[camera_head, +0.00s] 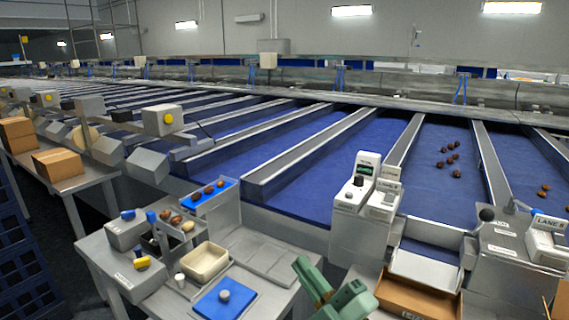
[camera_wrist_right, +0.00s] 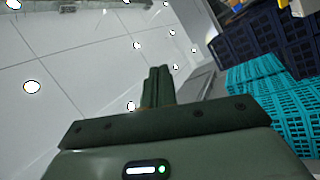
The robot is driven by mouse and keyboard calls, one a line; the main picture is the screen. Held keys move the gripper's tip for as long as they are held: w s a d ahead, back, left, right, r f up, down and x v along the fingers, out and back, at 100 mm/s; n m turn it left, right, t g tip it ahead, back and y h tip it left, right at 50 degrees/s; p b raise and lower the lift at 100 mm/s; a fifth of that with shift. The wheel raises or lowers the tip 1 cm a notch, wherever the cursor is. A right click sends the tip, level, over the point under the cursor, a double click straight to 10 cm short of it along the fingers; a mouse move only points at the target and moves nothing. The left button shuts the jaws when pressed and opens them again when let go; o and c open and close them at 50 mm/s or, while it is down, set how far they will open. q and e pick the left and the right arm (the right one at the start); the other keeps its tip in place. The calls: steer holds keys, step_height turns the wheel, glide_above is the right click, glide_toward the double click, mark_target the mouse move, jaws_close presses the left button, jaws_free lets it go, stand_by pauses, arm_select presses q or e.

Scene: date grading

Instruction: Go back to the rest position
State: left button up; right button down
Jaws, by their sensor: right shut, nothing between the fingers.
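My right gripper (camera_wrist_right: 158,86) shows in the right wrist view with its two dark green fingers together and nothing between them. In the head view, green parts of my right arm come in at the bottom edge, right of the centre, in front of the grading bench (camera_head: 262,292). The parts seem apart from the things on the bench. My left gripper is in neither view.
The bench holds a cream tray (camera_head: 204,262), a blue pad (camera_head: 225,299) with a grey knob and a blue tray (camera_head: 209,197) with several dates. A cardboard box (camera_head: 420,292) is at right. Teal crates (camera_wrist_right: 262,100) show in the wrist view.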

steer(key=s+d+f+m+g+h, duration=0.25)
steer(key=d+f+m+h, duration=0.25)
steer(key=d+f+h, duration=0.25)
steer(key=s+d+f+m+g+h, duration=0.1)
steer(key=s+d+f+m+h, duration=0.2)
steer(key=d+f+m+h, duration=0.5)
steer(key=s+d+f+n+g+h, duration=0.1)
steer(key=s+d+f+g, duration=0.35)
steer(key=s, duration=0.35)
steer(key=s+d+f+g+h, duration=0.1)
steer(key=s+d+f+g, duration=0.4)
steer(key=s, duration=0.3)
steer(key=s+a+f+g+y, duration=0.1)
steer(key=s+a+f, duration=0.15)
steer(key=f, duration=0.95)
steer(key=s+a+f+g+y, duration=0.1)
steer(key=s+f+y, duration=0.15)
steer(key=f, duration=1.05)
steer(key=s+f+m+g, duration=0.1)
steer(key=s+f, duration=0.6)
steer(key=s, duration=0.3)
steer(key=s+f+m+g+y, duration=0.1)
steer(key=s+f+m, duration=0.1)
steer(key=s+f, duration=0.5)
steer(key=s, duration=0.3)
steer(key=shift+s+f, duration=0.15)
